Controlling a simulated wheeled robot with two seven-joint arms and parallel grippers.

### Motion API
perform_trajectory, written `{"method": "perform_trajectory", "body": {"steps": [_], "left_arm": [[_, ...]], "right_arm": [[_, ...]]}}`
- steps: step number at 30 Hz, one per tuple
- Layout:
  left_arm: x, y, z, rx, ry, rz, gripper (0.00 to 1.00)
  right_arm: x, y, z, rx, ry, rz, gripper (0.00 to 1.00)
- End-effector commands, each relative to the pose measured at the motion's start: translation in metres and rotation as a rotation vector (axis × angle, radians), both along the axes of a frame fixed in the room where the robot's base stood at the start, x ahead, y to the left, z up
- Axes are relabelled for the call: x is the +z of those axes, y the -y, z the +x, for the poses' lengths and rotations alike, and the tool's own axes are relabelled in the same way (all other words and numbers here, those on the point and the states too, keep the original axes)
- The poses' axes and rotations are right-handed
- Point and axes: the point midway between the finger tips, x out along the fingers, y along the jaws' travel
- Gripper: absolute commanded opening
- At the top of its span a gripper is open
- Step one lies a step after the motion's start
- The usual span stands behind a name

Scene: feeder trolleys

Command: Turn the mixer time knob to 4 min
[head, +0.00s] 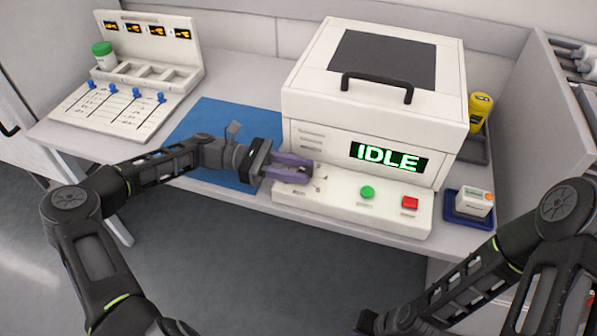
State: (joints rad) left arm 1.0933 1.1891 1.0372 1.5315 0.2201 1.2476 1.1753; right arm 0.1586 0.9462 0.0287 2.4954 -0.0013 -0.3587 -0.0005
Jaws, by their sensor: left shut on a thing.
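The mixer is the white box-shaped machine (300,107) with a dark lid window, a black handle and a green display reading IDLE (388,157). Its front panel (335,200) carries a green button (367,192) and a red button (410,203). My left gripper (308,170) reaches in from the left, its purple fingers over the left end of this panel. It is shut on the time knob there, which the fingers mostly hide. The knob's setting cannot be read. My right arm comes in from the right, and its fingers do not show.
A blue mat (208,117) lies left of the mixer. A white panel with blue levers (115,118) and a green-capped jar (104,55) stand at the far left. A blue tray (455,215) with a small white box (474,202) and a yellow container (481,108) are right of the mixer.

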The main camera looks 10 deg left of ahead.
Motion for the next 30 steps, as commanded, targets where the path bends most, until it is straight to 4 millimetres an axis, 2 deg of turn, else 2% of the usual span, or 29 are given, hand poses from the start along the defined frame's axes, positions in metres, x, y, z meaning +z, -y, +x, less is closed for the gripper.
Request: {"method": "perform_trajectory", "body": {"steps": [16, 17, 24, 30], "left_arm": [[-0.0023, -0.0005, 0.0008, -0.033, -0.003, 0.005, 0.00], [-0.0024, -0.0005, 0.0008, -0.033, -0.003, 0.005, 0.33], [-0.0017, -0.0001, 0.0005, -0.034, -0.002, 0.003, 0.52], [-0.0013, 0.0000, 0.0004, -0.035, -0.002, 0.002, 0.52]], "right_arm": [[-0.0031, 0.0001, -0.0001, 0.000, 0.000, 0.000, 0.00], [-0.0031, 0.0000, -0.0001, 0.000, 0.000, 0.000, 0.00], [-0.0030, 0.0001, 0.0000, 0.000, 0.000, 0.000, 0.00], [-0.0030, 0.0000, 0.0000, 0.000, 0.000, 0.000, 0.00]]}}
